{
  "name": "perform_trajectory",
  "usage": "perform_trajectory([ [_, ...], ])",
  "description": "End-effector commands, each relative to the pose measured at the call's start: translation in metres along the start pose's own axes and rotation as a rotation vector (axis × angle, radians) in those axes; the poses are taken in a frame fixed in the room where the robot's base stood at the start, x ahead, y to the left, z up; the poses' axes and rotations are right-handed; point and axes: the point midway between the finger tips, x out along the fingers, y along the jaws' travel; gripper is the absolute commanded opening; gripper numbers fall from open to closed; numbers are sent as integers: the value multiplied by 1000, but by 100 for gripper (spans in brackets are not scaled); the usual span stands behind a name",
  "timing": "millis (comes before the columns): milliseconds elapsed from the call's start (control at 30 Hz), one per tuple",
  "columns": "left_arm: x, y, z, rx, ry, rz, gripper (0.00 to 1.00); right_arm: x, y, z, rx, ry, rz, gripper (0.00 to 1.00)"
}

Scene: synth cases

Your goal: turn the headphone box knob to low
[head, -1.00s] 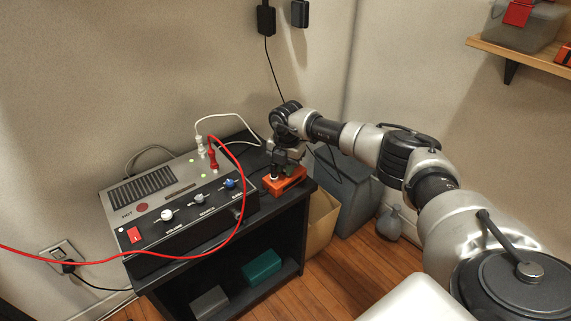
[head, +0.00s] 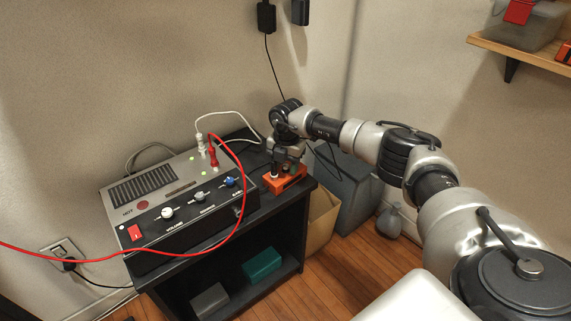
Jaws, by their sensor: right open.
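A small orange box (head: 291,183), which looks like the headphone box, lies on the right end of the black table. A small light-topped part shows at its left side, but I cannot tell whether it is the knob or which way it points. My right gripper (head: 279,172) is over the box, pointing down, with its jaws open. The jaws are small and dark here, and I cannot tell whether they are around the knob or touching it. The wrist and gripper hide the back of the box. My left gripper is out of view.
Left of the box stands a grey and black device (head: 152,190) with a red switch, several knobs and plugged leads. A red cable (head: 240,205) hangs across its front.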

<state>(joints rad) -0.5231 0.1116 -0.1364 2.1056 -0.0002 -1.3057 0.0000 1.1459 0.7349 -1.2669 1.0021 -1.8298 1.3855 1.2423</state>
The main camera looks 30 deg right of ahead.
Motion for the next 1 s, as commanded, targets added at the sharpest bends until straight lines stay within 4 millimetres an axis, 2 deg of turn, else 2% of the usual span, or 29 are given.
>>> perform_trajectory([
  [100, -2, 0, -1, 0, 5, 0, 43, -10, 0, 1, 0, -1, 1, 46],
  [400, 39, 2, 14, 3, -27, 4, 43, -68, 0, 1, -1, -2, 3, 46],
  [600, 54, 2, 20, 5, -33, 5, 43, -98, 1, 0, 0, 0, 2, 46],
  [767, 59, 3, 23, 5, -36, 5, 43, -107, 0, 0, 0, 0, 1, 46],
  [1000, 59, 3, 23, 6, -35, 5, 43, -108, 0, 0, 0, 0, 1, 46],
])
